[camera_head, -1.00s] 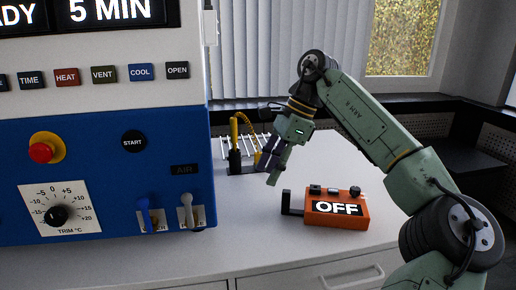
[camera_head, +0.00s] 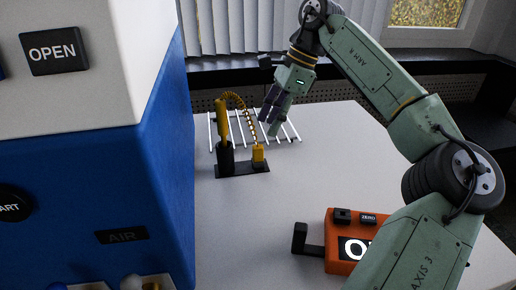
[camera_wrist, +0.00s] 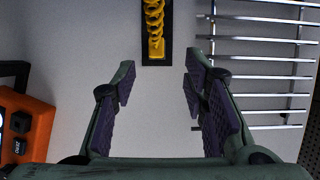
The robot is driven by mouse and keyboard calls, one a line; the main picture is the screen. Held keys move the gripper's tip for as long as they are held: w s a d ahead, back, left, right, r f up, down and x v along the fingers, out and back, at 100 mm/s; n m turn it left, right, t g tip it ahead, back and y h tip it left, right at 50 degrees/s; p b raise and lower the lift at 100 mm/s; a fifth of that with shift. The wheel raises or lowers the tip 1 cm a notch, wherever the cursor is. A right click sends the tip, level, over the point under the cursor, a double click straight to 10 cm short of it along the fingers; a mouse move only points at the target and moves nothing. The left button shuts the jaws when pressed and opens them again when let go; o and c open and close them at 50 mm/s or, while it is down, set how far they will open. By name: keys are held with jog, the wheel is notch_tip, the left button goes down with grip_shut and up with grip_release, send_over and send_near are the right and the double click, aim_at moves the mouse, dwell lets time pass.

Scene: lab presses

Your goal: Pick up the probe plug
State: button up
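The yellow probe plug (camera_head: 258,153) sits upright at the right end of a small black stand (camera_head: 238,170). A coiled yellow cable (camera_head: 240,97) joins it to a taller yellow probe (camera_head: 222,121) in a black holder. My gripper (camera_head: 271,118) is above and slightly to the right of the plug in the head view, over the counter. In the wrist view my gripper (camera_wrist: 158,82) is open and empty. The plug (camera_wrist: 156,48) shows there just beyond the fingertips, between them, with the coil above it. Nothing touches the plug.
A metal wire rack (camera_head: 285,134) lies behind and beside the stand. An orange box (camera_head: 340,262) with a black handle is at the front, partly hidden by my arm. The blue and white press (camera_head: 110,150) fills the left. The counter between is clear.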

aim_at(258, 147)
jog(key=x, duration=0.8)
jog(key=shift+s+a+p, duration=0.2)
jog(key=shift+s+p, duration=0.05)
jog(key=shift+p, duration=0.15)
jog(key=shift+c, duration=0.6)
grip_shut()
